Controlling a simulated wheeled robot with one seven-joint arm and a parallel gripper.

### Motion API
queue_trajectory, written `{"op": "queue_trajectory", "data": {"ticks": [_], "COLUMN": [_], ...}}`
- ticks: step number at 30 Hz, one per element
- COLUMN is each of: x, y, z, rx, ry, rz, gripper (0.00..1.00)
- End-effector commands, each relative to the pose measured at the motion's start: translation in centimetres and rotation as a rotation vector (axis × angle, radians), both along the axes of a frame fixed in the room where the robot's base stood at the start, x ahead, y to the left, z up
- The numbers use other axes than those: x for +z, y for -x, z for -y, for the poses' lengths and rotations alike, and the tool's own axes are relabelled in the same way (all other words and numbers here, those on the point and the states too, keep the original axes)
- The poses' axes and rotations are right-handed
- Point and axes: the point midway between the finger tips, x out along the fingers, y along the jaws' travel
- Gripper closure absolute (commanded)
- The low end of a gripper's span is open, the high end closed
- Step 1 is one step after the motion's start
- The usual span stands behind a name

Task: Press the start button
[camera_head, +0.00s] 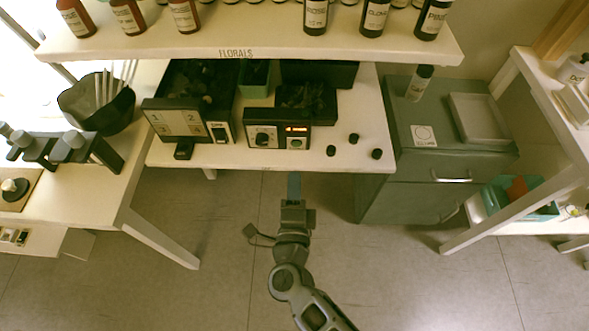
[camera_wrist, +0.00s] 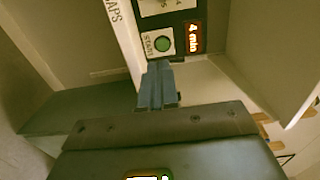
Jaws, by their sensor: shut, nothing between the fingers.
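The start button (camera_wrist: 164,44) is a round green button with a dark rim on a white plate marked START, beside a lit orange display (camera_wrist: 193,36) reading "4 min" in the wrist view. In the head view its plate (camera_head: 297,143) is on the front of a dark box-shaped device (camera_head: 262,128) near the table's front edge, under the orange display. My gripper (camera_head: 294,175) is in front of the table edge, pointing at the device. Its shut fingers (camera_wrist: 160,66) show just below the button plate and hold nothing. I cannot tell whether they touch the plate.
A shelf (camera_head: 240,40) marked FLORALS with several bottles overhangs the table (camera_head: 345,120). A second device (camera_head: 188,127) with numbered panels stands left. Small black caps (camera_head: 354,138) lie to the right, near a grey drawer cabinet (camera_head: 440,160). The floor in front is free.

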Motion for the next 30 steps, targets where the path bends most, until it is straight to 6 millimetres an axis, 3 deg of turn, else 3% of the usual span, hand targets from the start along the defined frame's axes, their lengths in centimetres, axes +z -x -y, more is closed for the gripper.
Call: {"op": "queue_trajectory", "data": {"ticks": [6, 12, 30], "x": [-0.1, 0.0, 0.0], "y": [3.6, 5.4, 5.7], "z": [-0.2, -0.2, -0.3], "rx": [0.001, 0.001, 0.001], "ry": [0.000, 0.000, 0.001], "rz": [-0.001, 0.000, 0.000], "gripper": [1.00, 1.00, 1.00]}}
